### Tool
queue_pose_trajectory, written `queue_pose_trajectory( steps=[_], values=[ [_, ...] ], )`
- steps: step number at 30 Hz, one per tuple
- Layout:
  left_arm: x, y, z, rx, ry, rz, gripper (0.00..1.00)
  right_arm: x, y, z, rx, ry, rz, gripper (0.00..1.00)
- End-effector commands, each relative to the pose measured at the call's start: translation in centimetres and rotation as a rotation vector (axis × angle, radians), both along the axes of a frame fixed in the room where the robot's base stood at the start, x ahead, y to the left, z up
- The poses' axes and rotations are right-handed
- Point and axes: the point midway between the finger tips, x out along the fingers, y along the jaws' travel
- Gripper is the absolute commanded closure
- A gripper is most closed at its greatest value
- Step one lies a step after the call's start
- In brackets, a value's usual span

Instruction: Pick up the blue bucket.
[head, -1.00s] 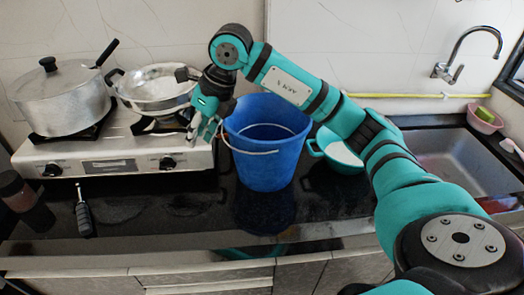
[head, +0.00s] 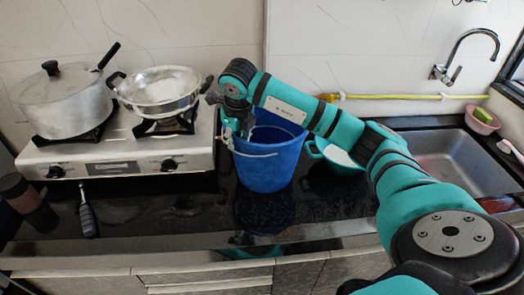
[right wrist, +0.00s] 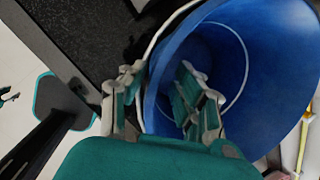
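The blue bucket (head: 272,168) stands upright on the black counter, with its thin wire handle hanging over the front left side. My right gripper (head: 236,130) points down at the bucket's left rim, and my arm hides part of the rim. In the right wrist view, the bucket (right wrist: 275,50) fills the right side. There, one finger of the right gripper (right wrist: 158,98) is outside the wall and the other is inside the bucket. The fingers are apart with the rim between them, and a gap shows beside the wall. My left gripper is not in view.
A gas stove (head: 115,157) with a lidded pot (head: 65,103) and a metal pan (head: 160,90) is left of the bucket. A teal bowl (head: 340,157) stands close on the right, with a sink (head: 450,160) beyond. A dark-handled tool (head: 87,213) lies at the front left.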

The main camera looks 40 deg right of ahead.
Motion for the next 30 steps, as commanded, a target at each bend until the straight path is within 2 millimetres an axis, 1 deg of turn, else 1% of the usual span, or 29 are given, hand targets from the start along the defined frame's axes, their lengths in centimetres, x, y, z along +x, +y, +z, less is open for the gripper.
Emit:
queue_pose_trajectory(
  steps=[2,7,9,12,15,20,23,27,30],
  values=[
    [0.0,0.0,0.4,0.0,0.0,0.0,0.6,0.0,-0.1,-0.5,0.0,0.002,-0.001,0.69],
    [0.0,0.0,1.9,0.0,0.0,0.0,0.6,0.2,-0.5,-2.8,0.001,0.005,-0.002,0.69],
    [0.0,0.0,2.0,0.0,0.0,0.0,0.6,0.5,-0.5,-3.9,0.003,0.002,-0.001,0.69],
    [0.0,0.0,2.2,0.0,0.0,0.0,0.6,0.8,-0.6,-4.8,0.002,0.0,0.0,0.69],
    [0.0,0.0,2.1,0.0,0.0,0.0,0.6,0.8,-0.7,-5.2,0.001,0.0,-0.001,0.69],
    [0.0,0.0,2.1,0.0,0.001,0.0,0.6,0.9,-0.6,-5.2,0.001,-0.001,0.0,0.69],
    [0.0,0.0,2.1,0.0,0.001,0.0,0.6,0.9,-0.6,-5.2,0.001,-0.001,0.0,0.81],
    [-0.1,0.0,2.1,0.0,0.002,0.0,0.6,0.9,-0.7,-5.2,0.001,-0.001,0.0,0.99],
    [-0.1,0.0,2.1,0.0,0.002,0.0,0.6,0.9,-0.7,-5.2,0.001,-0.001,0.0,1.0]
  ],
)
